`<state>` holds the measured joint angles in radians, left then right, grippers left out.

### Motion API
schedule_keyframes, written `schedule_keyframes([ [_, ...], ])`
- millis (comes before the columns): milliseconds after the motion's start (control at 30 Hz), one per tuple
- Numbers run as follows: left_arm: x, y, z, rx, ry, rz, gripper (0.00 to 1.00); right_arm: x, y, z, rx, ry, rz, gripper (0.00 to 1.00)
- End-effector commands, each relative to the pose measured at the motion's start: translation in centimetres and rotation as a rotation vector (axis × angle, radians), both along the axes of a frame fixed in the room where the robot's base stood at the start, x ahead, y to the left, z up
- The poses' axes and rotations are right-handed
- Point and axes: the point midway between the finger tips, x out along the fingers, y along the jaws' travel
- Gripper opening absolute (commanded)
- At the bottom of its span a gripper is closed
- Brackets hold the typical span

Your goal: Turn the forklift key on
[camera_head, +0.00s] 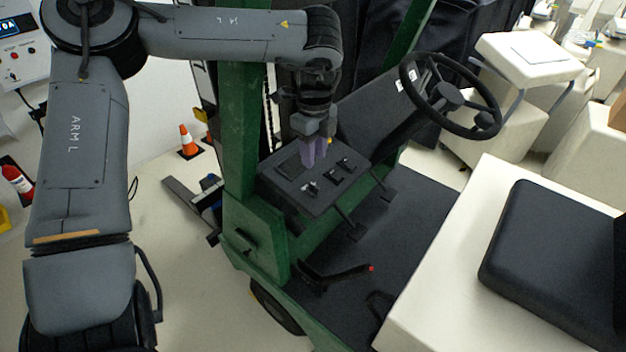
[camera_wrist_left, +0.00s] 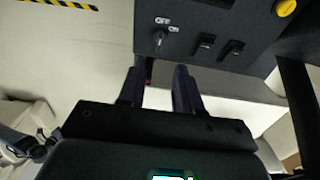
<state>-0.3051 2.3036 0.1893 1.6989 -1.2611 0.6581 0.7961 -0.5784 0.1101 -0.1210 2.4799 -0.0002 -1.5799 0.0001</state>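The forklift's dark control panel (camera_head: 282,187) carries a small key switch (camera_head: 310,187). In the left wrist view the key (camera_wrist_left: 159,39) is a small dark grip beside white OFF and ON labels; which label it points to is not clear. My left gripper (camera_head: 314,157) is over the panel, its fingers pointing down. In the left wrist view its two dark fingers (camera_wrist_left: 159,82) are apart with nothing between them, and the key lies beyond their tips. My right gripper is not in view.
Two black switches (camera_wrist_left: 219,47) sit beside the key, and a yellow button (camera_wrist_left: 285,7) is farther along the panel. The steering wheel (camera_head: 490,121) stands right of the panel. Levers (camera_head: 352,229) stick out below it. A black seat (camera_head: 545,255) is at the right.

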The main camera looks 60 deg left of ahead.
Motion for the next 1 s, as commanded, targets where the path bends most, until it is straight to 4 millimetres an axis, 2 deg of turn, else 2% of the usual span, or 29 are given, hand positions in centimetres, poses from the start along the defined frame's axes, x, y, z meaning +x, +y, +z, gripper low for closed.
schedule_keyframes([
  [300,-0.1,0.0,-5.2,-0.002,0.003,-0.002,0.34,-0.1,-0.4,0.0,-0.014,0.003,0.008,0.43],
  [500,-0.1,0.0,-7.9,-0.002,0.002,-0.002,0.34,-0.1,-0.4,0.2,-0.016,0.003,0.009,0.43],
  [700,-0.1,0.0,-9.3,-0.001,0.001,-0.002,0.34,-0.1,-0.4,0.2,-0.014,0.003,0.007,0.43],
  [1000,0.0,0.0,-9.6,-0.001,0.000,-0.002,0.34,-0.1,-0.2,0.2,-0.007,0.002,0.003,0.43],
])
